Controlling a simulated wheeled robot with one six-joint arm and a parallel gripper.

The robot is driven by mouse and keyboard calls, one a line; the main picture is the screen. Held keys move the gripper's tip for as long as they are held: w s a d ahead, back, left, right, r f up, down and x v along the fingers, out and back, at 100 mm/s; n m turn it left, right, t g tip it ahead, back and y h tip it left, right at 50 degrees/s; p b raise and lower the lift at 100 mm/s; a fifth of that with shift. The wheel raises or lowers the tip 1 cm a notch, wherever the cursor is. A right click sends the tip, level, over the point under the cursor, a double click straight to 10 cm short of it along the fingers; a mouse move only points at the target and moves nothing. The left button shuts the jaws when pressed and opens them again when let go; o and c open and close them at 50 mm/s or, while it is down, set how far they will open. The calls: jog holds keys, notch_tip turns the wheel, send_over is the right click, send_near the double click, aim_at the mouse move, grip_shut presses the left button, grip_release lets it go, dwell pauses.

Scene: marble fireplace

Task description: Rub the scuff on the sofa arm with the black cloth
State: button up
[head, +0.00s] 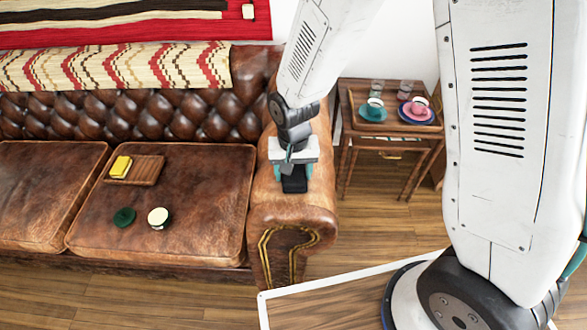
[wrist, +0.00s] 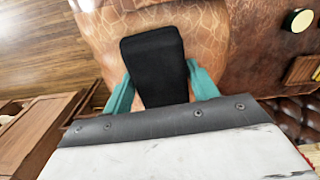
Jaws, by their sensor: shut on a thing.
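The black cloth (head: 294,184) is a dark folded pad at the top of the brown leather sofa arm (head: 292,213). My gripper (head: 293,174) points down over this arm, its teal fingers shut on the cloth. In the wrist view the cloth (wrist: 154,62) lies between the two teal fingers and reaches out past their tips, over the cracked leather of the sofa arm (wrist: 212,30). Whether the cloth presses on the leather is hard to tell. I cannot make out a scuff; the leather under the cloth is hidden.
On the seat cushion are a wooden tray (head: 148,171) with a yellow block (head: 121,166), a dark green round item (head: 124,217) and a cream-topped round item (head: 159,217).

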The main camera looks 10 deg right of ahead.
aim_at(294, 170)
jog(key=shift+s+r, duration=0.1)
jog(key=shift+r, duration=4.2)
jog(key=shift+f, duration=0.1)
